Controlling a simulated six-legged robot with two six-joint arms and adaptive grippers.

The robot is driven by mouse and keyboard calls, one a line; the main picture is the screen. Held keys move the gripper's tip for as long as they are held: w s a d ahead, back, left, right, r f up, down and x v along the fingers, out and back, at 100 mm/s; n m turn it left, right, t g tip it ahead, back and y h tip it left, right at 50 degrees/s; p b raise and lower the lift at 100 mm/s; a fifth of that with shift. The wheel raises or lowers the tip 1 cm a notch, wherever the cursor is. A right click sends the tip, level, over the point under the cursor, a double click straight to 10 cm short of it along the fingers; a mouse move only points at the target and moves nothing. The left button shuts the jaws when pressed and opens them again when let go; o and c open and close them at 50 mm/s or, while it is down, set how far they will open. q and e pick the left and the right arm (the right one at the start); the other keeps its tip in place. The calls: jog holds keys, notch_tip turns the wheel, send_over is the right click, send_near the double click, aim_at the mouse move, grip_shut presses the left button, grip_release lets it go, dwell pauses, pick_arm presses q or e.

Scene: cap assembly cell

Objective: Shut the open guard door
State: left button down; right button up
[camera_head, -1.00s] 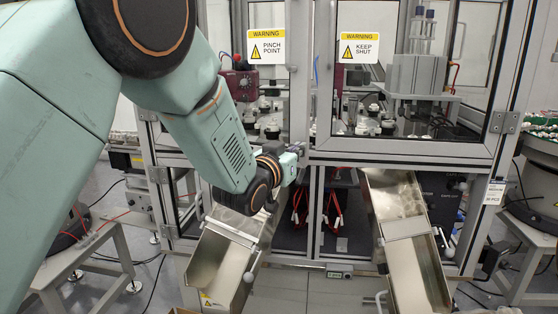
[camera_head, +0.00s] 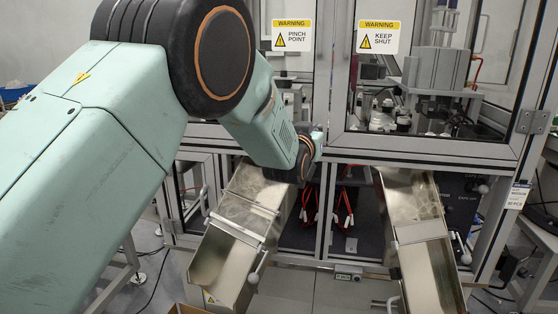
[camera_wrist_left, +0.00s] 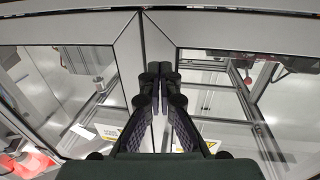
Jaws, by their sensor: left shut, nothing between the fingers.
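Two framed clear guard doors close the front of the cell in the head view. The left door (camera_head: 322,75) carries a PINCH POINT sign (camera_head: 292,36). The right door (camera_head: 430,148) carries a KEEP SHUT sign (camera_head: 378,38). Both stand at or close to the cell frame; I cannot tell whether a small gap remains. My left gripper (camera_head: 318,138) is near the lower corners where the doors meet, partly hidden by its wrist. In the left wrist view its fingers (camera_wrist_left: 168,72) are together and empty, in front of the meeting frames; contact is unclear. My right gripper is not in view.
Below the doors, a left metal chute (camera_head: 228,255) and a right metal chute (camera_head: 428,268) project forward. Red cables (camera_head: 345,208) hang between them. Door hinges (camera_head: 532,121) are at the far right. Machine parts (camera_head: 437,72) stand behind the clear panels.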

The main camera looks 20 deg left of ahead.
aim_at(322, 121)
pick_arm(q)
jog(key=w, duration=0.1)
jog(key=w+d+y, duration=0.1)
jog(key=w, duration=0.1)
jog(key=shift+w+d+r+n, duration=0.1)
jog(key=shift+w+d+n, duration=0.2)
jog(key=shift+n, duration=0.1)
jog(key=shift+s+a+r+y, duration=0.15)
jog(key=shift+s+r+y, duration=0.05)
jog(key=shift+y, duration=0.1)
jog(key=shift+a+r, duration=0.1)
jog(key=shift+a, duration=0.25)
jog(key=shift+d+r, duration=0.15)
jog(key=shift+d, duration=0.1)
jog(key=shift+a, duration=0.1)
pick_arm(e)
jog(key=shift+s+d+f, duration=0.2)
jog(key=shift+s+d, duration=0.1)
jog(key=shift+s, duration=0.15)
